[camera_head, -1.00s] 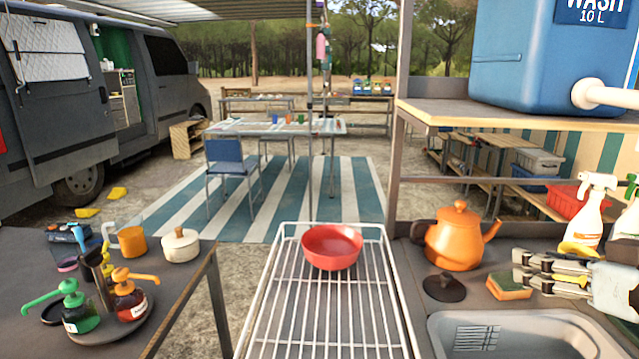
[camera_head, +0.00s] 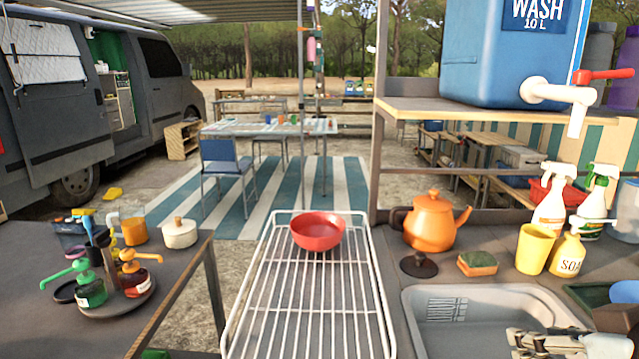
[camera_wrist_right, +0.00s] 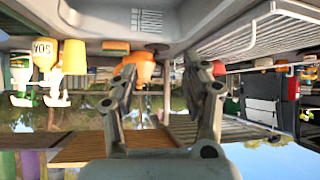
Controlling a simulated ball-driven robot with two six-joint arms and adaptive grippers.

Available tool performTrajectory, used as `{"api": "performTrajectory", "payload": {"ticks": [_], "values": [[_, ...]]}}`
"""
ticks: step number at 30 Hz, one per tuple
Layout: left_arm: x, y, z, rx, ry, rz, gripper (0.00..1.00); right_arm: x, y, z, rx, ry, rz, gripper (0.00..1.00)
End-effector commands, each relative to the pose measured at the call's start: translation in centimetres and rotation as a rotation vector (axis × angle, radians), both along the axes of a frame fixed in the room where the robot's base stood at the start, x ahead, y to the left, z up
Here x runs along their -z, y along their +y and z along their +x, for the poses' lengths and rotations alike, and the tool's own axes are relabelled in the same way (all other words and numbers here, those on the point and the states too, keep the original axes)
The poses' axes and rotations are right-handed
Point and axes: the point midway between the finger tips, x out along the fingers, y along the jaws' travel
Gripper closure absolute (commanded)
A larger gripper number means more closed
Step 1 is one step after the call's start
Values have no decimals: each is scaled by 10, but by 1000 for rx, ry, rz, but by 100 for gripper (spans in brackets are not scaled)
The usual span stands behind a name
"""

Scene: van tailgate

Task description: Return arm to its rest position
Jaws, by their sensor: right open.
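My right gripper (camera_head: 516,343) is at the bottom right of the head view, over the front part of the sink (camera_head: 440,335). Its fingers point left, and part of it is cut off by the picture edge. In the right wrist view, which looks upside down, its two fingers (camera_wrist_right: 160,72) stand apart with nothing between them. The orange kettle (camera_wrist_right: 145,68) shows behind them, out of their grasp. My left gripper is in neither view.
A red bowl (camera_head: 318,232) stands on the wire rack (camera_head: 300,310). The kettle (camera_head: 430,222), sponge (camera_head: 477,263), yellow cup (camera_head: 536,248) and soap bottle (camera_head: 567,253) line the counter behind the sink. A blue water tank (camera_head: 510,60) sits on the shelf above.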

Motion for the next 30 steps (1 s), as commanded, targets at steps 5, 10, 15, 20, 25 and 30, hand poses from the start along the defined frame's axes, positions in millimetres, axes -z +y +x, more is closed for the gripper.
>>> {"api": "performTrajectory", "payload": {"ticks": [5,10,15,20,25,30], "values": [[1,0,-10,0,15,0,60,24,7,-48,37,166,-42,53],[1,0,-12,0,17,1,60,39,11,-97,77,329,-77,53],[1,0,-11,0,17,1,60,47,14,-149,121,496,-105,53],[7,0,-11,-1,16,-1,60,80,11,-166,144,584,-120,53],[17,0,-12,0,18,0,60,139,7,-158,147,604,-118,53],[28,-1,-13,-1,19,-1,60,211,1,-158,152,629,-117,53]]}}
